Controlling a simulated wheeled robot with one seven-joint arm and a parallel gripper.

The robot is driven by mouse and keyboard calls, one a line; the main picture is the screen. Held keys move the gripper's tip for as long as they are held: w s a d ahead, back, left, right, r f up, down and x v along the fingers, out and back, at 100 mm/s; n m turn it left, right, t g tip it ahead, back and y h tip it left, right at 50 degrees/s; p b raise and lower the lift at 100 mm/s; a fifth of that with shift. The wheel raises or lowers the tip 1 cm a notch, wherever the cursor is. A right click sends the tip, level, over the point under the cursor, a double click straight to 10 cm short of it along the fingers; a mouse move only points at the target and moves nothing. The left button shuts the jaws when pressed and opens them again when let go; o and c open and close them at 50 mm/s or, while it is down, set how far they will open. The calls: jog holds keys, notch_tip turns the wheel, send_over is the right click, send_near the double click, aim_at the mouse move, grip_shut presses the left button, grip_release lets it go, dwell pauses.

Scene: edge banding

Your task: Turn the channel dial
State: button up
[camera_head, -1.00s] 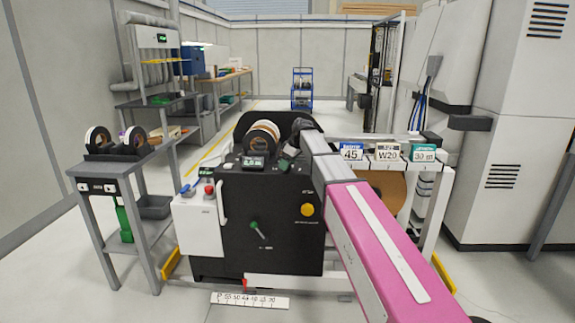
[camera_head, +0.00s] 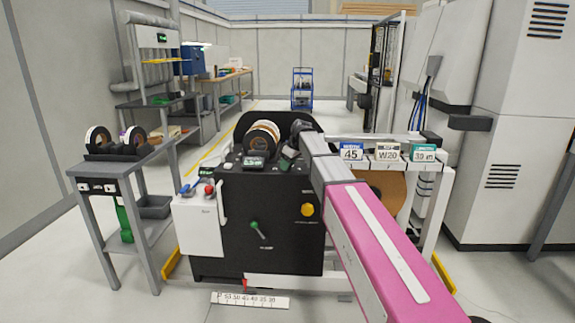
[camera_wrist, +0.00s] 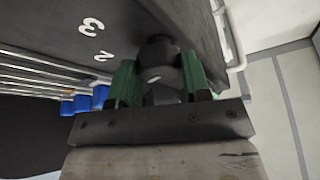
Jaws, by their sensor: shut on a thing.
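The channel dial is a dark round knob (camera_wrist: 158,50) on a dark panel in the wrist view. White numerals 3 and 2 (camera_wrist: 92,27) show on the panel to its left. My gripper (camera_wrist: 158,78) has its green fingers on either side of the knob and is shut on it. In the head view my gripper (camera_head: 290,158) is at the top of the black machine (camera_head: 268,215), beside a tape roll. The dial itself cannot be made out there, and part of the machine top is behind my arm.
A tape roll (camera_head: 262,138) and a small display (camera_head: 253,163) sit on the machine top. Signs reading 45 (camera_head: 351,152) and W20 (camera_head: 388,152) stand to the right of my arm. In the wrist view, blue-ended rods (camera_wrist: 82,103) lie left of my fingers. A cart (camera_head: 120,163) stands at left.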

jog(key=m+t+h, duration=0.1)
jog(key=m, duration=0.3)
jog(key=shift+s, duration=0.15)
jog(key=m+t+h, duration=0.1)
jog(key=m, duration=0.3)
jog(key=shift+a, duration=0.1)
jog(key=m+h, duration=0.2)
jog(key=m, duration=0.3)
jog(key=shift+a+m+h, duration=0.1)
jog(key=shift+m+h, duration=0.7)
jog(key=shift+m, duration=1.1)
jog(key=o, duration=0.9)
